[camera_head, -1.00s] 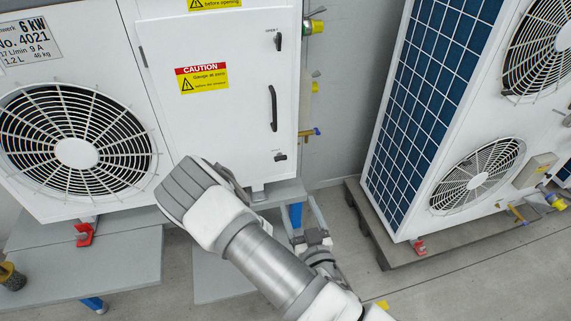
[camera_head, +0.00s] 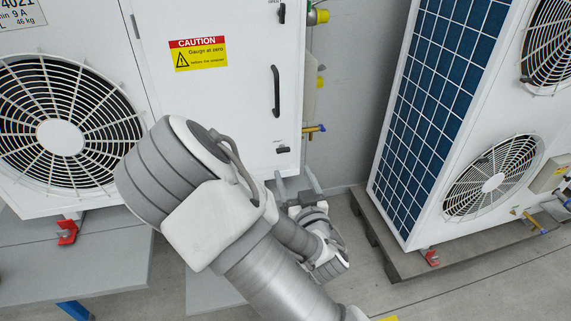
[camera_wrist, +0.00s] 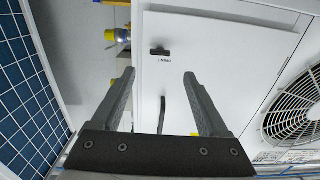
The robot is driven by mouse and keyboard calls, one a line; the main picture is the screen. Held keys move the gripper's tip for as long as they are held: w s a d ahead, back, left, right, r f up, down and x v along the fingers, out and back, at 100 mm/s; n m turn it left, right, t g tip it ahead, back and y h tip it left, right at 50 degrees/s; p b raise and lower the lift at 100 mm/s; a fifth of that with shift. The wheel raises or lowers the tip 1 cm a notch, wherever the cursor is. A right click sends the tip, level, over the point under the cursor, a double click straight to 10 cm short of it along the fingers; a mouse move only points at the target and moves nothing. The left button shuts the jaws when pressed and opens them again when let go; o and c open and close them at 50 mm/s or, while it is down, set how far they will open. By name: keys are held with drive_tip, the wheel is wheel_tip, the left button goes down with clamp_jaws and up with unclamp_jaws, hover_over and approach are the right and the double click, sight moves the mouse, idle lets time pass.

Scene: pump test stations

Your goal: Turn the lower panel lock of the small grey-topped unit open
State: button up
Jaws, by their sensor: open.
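The white unit's front panel (camera_head: 215,110) fills the upper middle of the head view; the unit's top is out of frame. Its lower panel lock (camera_head: 283,150) is a small dark bar lying roughly horizontal near the panel's lower right corner. The lock shows upside down in the wrist view (camera_wrist: 159,51), with a small label beside it. My gripper (camera_head: 298,179) is open and empty, in front of and below the lock in the head view. In the wrist view its fingers (camera_wrist: 159,73) point toward the panel, with the lock beyond and between the tips.
The panel has a dark handle (camera_head: 276,92) and an upper lock (camera_head: 282,13). A larger unit with a blue grid side (camera_head: 430,110) stands on the right, with a floor gap between.

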sight(284, 151)
drive_tip(key=x, duration=0.8)
drive_tip(key=shift+w+a, duration=0.1)
drive_tip(key=shift+w, duration=0.25)
drive_tip(key=shift+c, duration=0.3)
clamp_jaws()
